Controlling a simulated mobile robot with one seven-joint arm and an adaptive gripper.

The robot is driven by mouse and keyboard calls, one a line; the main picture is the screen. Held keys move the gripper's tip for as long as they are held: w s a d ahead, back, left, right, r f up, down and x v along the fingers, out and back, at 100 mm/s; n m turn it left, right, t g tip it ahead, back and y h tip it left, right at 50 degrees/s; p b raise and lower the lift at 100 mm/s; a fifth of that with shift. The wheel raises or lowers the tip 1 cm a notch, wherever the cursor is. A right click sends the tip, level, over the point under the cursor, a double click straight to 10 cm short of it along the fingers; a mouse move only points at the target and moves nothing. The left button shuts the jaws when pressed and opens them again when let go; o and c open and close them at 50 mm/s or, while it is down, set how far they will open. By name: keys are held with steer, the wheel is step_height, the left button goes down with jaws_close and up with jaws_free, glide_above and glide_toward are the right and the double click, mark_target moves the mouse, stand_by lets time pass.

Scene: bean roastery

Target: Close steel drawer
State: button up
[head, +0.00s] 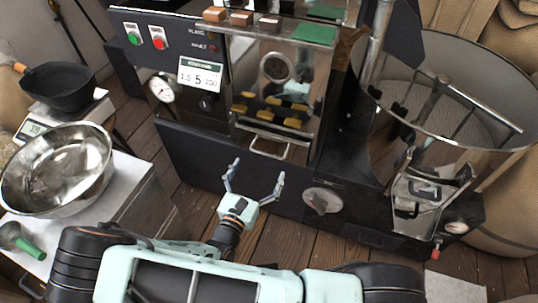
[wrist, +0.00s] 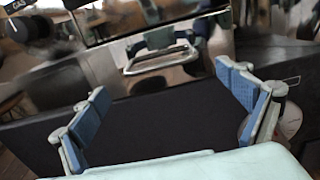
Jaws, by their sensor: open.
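The steel drawer (head: 283,131) is low in the front of the roasting machine, below its mirror-like steel panel. Its pale bar handle (head: 268,149) faces me, and in the wrist view the handle (wrist: 161,61) is ahead, between and beyond the fingers. I cannot tell how far the drawer stands out. My gripper (head: 256,173) is open and empty, its two fingers spread wide, in front of and below the handle and apart from it. In the wrist view the blue finger pads of my gripper (wrist: 162,88) show at left and right.
A steel bowl (head: 58,168) and a scale (head: 32,129) with a black pan (head: 58,87) are at the left. Wooden floor lies below.

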mark_target(270, 147)
steer(key=b+x, duration=0.1)
steer(key=x, duration=0.5)
steer(key=shift+w+d, duration=0.1)
steer(key=shift+w, duration=0.15)
steer(key=shift+c, duration=0.2)
steer(key=c, duration=1.4)
steer(key=shift+p+x, duration=0.55)
steer(key=shift+x, duration=0.5)
steer(key=shift+o, duration=0.3)
steer(key=shift+w+d, duration=0.2)
steer(key=shift+w, duration=0.05)
steer(key=o, duration=1.4)
steer(key=shift+f, duration=0.1)
